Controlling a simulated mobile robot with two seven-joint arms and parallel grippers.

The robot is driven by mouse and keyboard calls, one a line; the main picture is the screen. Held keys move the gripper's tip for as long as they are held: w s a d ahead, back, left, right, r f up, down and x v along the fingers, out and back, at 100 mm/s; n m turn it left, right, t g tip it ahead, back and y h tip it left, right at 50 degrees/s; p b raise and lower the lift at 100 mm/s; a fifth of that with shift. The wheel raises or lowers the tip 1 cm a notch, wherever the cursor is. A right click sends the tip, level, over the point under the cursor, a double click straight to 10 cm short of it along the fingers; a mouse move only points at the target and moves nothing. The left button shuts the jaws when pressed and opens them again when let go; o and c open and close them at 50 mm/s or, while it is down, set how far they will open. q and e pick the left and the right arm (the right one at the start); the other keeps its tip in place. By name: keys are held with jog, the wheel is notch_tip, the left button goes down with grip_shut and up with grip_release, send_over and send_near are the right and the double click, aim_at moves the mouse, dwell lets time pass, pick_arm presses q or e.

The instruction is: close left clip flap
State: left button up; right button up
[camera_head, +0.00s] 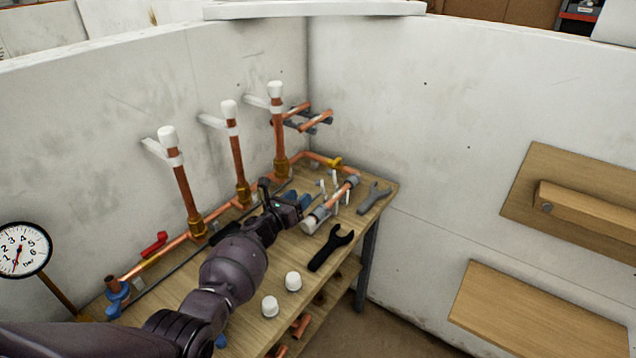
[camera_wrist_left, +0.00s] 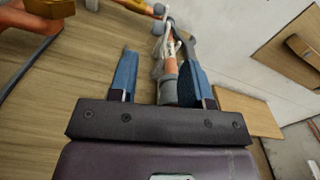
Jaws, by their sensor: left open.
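A short copper pipe (camera_head: 338,194) with grey fittings lies along the workbench near its right end. White clip parts, including an upright flap at the left (camera_head: 322,187), stand beside it. In the left wrist view a grey cylindrical fitting (camera_wrist_left: 168,90) shows between the fingers, with white clip parts (camera_wrist_left: 170,46) just beyond. My left gripper (camera_head: 292,201) is open, with blue fingers, just left of the pipe and low over the bench. Whether a finger touches the clip cannot be told. My right gripper is not in view.
The wooden workbench (camera_head: 255,328) carries two white caps (camera_head: 293,281), a black wrench (camera_head: 331,248) and a grey wrench (camera_head: 374,197). Upright copper pipes (camera_head: 238,170) with white tops stand along the left wall. A pressure gauge (camera_head: 22,250) is at the far left.

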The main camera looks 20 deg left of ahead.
aim_at(317, 184)
pick_arm(q)
jog(key=b+x, duration=0.2)
jog(key=x, duration=0.1)
jog(key=b+x, duration=0.2)
jog(key=x, duration=0.1)
jog(key=b+x, duration=0.2)
jog(key=shift+w+d+f, duration=0.15)
jog(key=shift+w+f, duration=0.25)
jog(key=shift+w+b, duration=0.3)
jog(key=shift+w+d+r, duration=0.1)
jog(key=shift+w+d, duration=0.05)
jog(key=shift+w, duration=0.05)
jog(key=shift+w+r, duration=0.15)
jog(key=shift+w, duration=0.05)
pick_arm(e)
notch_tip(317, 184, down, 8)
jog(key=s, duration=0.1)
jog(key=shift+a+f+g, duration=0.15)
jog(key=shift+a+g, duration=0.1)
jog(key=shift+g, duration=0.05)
pick_arm(q)
jog(key=shift+c, duration=0.2)
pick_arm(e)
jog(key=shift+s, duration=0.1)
pick_arm(q)
jog(key=c, duration=0.7)
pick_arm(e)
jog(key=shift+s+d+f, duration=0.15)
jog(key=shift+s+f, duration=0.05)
